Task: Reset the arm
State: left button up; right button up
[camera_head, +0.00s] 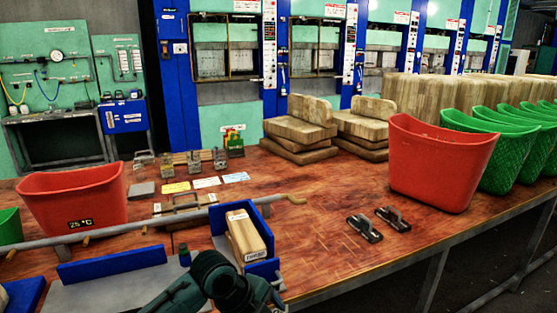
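A dark teal arm link of mine (208,281) rises at the bottom centre, with a rounded joint at its top. The link runs down out of the picture, and I see no clear gripper fingers on it. No other arm of mine shows. A wooden block with a white label (246,236) lies in a blue-walled holder (262,212) just behind the joint.
A red bin (73,198) stands at the left and another red bin (440,165) at the right, beside green baskets (512,160). Two dark clamps (364,229) lie on the wooden table (330,265). Stacked wooden blocks (300,130) stand behind.

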pick_arm(q)
jog(key=s+f+n+t+h, duration=0.2)
jog(key=s+f+n+t, duration=0.4)
jog(key=f+n, duration=0.5)
jog(key=s+a+f+n+t+y, duration=0.1)
jog(key=s+a+n+t+y, duration=0.2)
jog(key=s+a+n, duration=0.7)
jog(key=shift+s+a+f+n, duration=0.3)
jog(key=shift+s+a+f, duration=0.05)
jog(key=shift+s+a, duration=0.45)
